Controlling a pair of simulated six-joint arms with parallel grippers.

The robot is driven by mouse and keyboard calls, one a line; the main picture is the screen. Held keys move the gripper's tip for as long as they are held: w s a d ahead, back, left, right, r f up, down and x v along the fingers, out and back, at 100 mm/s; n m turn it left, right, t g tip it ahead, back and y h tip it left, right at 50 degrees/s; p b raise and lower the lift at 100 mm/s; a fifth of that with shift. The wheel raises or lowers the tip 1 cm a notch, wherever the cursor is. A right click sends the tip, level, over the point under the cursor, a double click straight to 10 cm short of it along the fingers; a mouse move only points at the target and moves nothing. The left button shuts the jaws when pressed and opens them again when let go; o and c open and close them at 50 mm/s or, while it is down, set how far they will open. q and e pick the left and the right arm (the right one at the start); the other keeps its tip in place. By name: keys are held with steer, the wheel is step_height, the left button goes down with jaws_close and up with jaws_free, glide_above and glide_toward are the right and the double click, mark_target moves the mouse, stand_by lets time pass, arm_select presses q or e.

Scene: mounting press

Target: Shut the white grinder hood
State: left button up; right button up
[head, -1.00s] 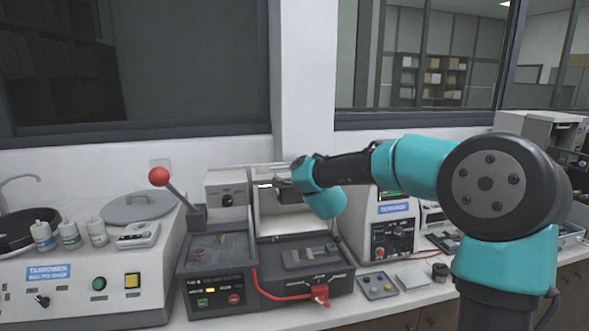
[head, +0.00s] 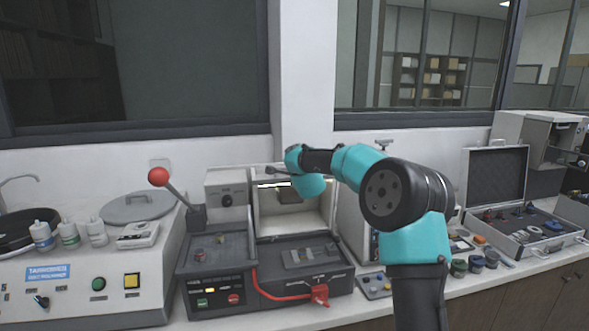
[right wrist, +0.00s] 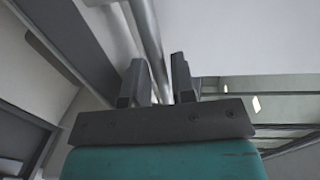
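The grinder stands in the middle of the head view, with its white hood (head: 248,203) raised and the chamber front open. A lit strip and a dark block show inside the chamber. My right gripper (head: 275,171) is at the upper front of the hood, partly lost against it. In the right wrist view my right gripper (right wrist: 160,80) has its two fingers apart, with a grey metal bar (right wrist: 148,35) running between them. Whether the fingers press on the bar is unclear. My left gripper is not in view.
A red-knobbed lever (head: 159,177) stands left of the chamber. A red cable and plug (head: 319,293) lie at the machine's front. A polisher (head: 85,280) stands at left. At right are an open case (head: 497,178) and several small jars (head: 477,262).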

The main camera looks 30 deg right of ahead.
steer(key=shift+w+d, duration=0.15)
steer(key=shift+w, duration=0.3)
jaws_close()
